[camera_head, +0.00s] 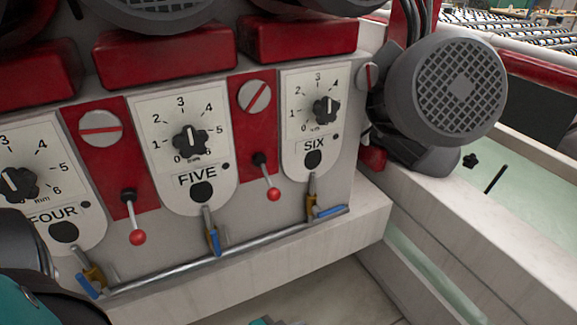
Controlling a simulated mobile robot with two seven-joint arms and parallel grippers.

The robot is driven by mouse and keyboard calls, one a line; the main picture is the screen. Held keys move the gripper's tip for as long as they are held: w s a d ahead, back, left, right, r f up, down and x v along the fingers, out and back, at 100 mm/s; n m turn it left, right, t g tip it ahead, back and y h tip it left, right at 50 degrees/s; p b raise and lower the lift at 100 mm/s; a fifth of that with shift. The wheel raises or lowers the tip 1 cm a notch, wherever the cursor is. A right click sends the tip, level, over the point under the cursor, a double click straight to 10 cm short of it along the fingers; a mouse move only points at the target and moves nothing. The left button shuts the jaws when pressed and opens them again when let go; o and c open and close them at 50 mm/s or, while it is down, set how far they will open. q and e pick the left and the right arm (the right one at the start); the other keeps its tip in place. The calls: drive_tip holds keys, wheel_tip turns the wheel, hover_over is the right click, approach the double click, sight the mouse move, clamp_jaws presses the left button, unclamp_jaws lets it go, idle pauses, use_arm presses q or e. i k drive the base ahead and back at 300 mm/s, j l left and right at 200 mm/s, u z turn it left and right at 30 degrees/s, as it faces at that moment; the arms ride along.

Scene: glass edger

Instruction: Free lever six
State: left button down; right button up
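The SIX station has a white dial plate (315,128) with a black knob (325,110). A lever with a red ball end (273,194) hangs from a black pivot on the red panel (254,127) between FIVE and SIX. It tilts slightly right at its lower end. Below SIX is a valve with a blue handle (331,212), lying nearly level along the pipe. No label shows which of these is lever six. A dark and teal arm part of mine fills the lower left corner. A small grey-teal piece shows at the bottom edge. No gripper fingers show.
A second red-ball lever (138,237) hangs between FOUR and FIVE. Valves with blue handles sit below FIVE (214,242) and FOUR (88,286) along a grey pipe (170,275). A grey motor (446,92) juts out right of SIX. The space before SIX is clear.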

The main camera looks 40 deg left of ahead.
sight(273, 194)
drive_tip(key=u, duration=1.2)
